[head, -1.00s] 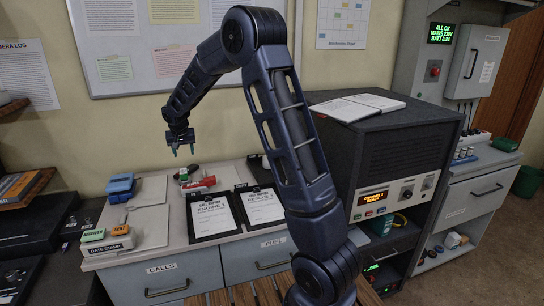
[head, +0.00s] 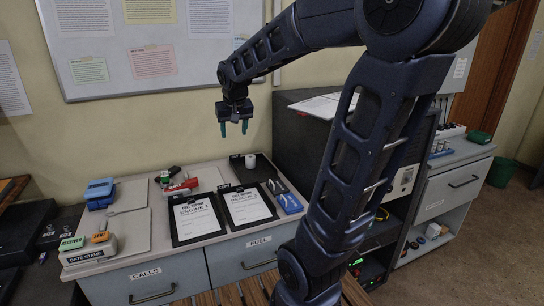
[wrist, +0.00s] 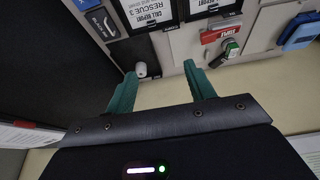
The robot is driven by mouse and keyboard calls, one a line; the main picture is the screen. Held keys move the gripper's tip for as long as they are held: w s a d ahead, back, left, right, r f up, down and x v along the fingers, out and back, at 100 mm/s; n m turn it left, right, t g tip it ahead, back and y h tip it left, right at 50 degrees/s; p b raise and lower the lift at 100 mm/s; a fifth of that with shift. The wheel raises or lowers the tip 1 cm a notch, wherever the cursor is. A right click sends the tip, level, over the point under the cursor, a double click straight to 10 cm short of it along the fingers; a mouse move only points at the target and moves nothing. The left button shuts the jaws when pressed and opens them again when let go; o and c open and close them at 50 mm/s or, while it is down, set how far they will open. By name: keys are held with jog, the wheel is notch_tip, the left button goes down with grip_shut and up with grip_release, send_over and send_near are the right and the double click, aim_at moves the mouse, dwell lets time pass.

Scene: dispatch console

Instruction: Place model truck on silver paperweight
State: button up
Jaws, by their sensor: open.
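My gripper (head: 233,131) is open and empty, fingers pointing down, high above the back of the desk. In the wrist view its green fingers (wrist: 160,74) are wide apart. A small pale grey cylinder (head: 250,161), possibly the silver paperweight, stands on a black tray behind the clipboards; it also shows near the left fingertip in the wrist view (wrist: 141,70). A small green and dark thing (wrist: 231,49), possibly the model truck, lies beside a red block with white lettering (wrist: 220,33). I cannot tell the truck for certain. Nothing touches the fingers.
Two clipboards (head: 247,206) lie mid-desk, with a blue holder (head: 287,202) at their right. A blue box (head: 100,191) and a date-stamp block (head: 92,248) are at the left. A tall dark cabinet (head: 300,130) stands close right of the gripper. The wall is behind.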

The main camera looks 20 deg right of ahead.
jog(key=s+d+f, duration=0.1)
jog(key=s+d, duration=0.2)
jog(key=s, duration=0.6)
jog(key=s+d+f, duration=0.1)
jog(key=s+d, duration=0.2)
jog(key=s, duration=0.6)
jog(key=shift+s+f, duration=0.25)
